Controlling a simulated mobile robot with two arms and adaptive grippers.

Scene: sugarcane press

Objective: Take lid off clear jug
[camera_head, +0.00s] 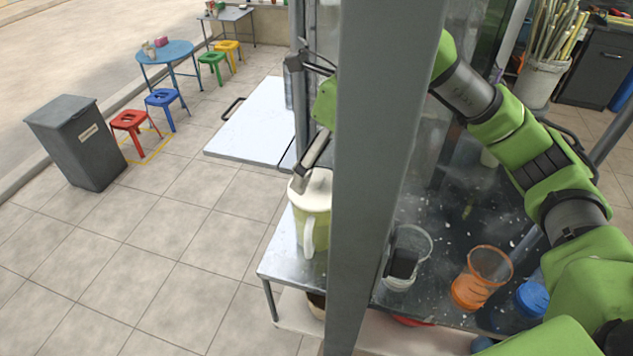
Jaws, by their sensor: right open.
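The jug (318,222) is a pale, yellowish-green pitcher with a light handle facing the front. It stands upright on the metal side shelf, partly hidden by the grey post. Its cream lid (318,184) is on top. My right arm comes in from the right and passes behind the post. My right gripper (300,122) shows left of the post, with its fingers wide apart and nothing between them. The lower finger's tip is at the lid's left edge; I cannot tell whether it touches. My left gripper is not in view.
The wide grey post (376,150) blocks the middle of the view. Right of it, a clear cup (412,246), an orange cup (474,288) and a blue cup (533,298) stand on the dark, wet counter (440,215). A white panel (255,125) juts out behind the jug.

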